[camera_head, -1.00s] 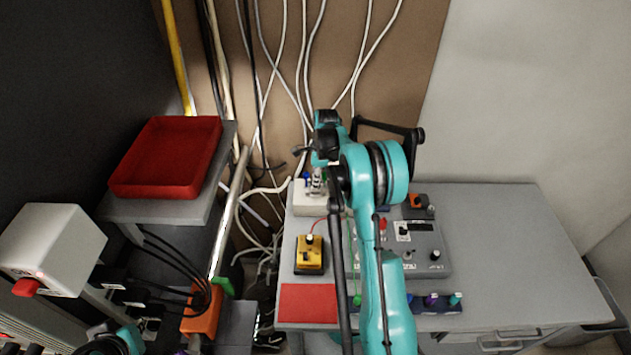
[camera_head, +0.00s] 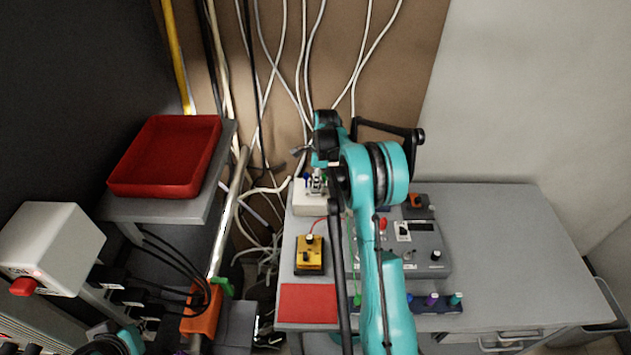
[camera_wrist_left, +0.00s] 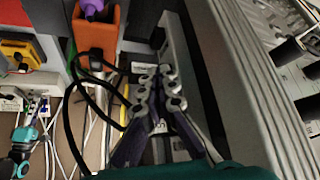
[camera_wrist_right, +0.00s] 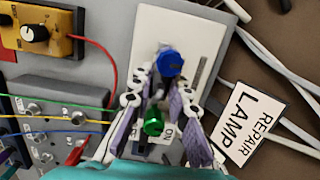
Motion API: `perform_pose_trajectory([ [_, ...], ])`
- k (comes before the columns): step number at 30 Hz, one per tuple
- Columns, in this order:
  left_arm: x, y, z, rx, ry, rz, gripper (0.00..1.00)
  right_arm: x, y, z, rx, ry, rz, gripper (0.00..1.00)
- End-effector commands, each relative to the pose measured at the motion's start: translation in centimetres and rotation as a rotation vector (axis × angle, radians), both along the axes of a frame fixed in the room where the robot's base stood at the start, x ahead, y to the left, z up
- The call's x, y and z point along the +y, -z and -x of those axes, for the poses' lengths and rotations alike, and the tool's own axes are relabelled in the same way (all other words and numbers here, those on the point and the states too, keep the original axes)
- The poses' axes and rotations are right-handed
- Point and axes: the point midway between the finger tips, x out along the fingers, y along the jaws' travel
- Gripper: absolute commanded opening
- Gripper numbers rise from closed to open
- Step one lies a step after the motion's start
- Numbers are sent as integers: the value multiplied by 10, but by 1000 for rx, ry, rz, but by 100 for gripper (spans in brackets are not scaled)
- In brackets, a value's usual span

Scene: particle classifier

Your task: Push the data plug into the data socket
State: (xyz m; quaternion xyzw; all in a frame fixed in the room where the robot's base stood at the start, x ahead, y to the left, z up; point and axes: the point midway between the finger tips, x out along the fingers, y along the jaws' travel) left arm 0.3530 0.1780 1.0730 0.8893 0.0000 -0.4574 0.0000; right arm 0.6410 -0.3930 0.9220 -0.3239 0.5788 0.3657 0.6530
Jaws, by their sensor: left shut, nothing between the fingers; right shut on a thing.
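A white socket box (camera_head: 310,209) stands at the back left of the grey bench and fills the middle of the right wrist view (camera_wrist_right: 200,25). A blue plug (camera_wrist_right: 170,62) shows at my right fingertips, upright over the box. My right gripper (camera_wrist_right: 165,78) looks shut on it; the head view also shows this gripper (camera_head: 317,184) at the box. A green knob or plug (camera_wrist_right: 153,123) shows between the fingers, further back. The socket opening is hidden. My left gripper (camera_wrist_left: 161,76) is shut and empty near an orange holder (camera_wrist_left: 97,38).
A yellow box (camera_head: 310,255) and a grey panel (camera_head: 430,255) with coloured cables stand near the socket box. A red mat (camera_head: 308,303) lies in front. A "REPAIR LAMP" tag (camera_wrist_right: 248,122) and white cables lie behind. The bench's right side is clear.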

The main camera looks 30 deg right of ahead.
Motion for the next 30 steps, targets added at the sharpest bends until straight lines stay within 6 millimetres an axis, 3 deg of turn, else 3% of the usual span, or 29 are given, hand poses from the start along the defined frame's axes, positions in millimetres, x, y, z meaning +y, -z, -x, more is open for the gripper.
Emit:
perform_pose_trajectory([
  [25, 0, 15, 0, 0, 0, 0, 0, 0, 22, 0, 0, 0, 0, 0],
  [26, 0, 15, 0, 0, 0, 0, 0, 0, 22, 0, 0, 0, 0, 19],
  [27, 0, 15, 0, 0, 0, 0, 0, 0, 22, 0, 0, 0, 0, 30],
  [28, 0, 15, 0, 0, 0, 0, 0, 0, 22, 0, 0, 0, 0, 37],
  [30, 0, 15, 0, 0, 0, 0, 0, 0, 21, 0, 0, 0, 0, 41],
])
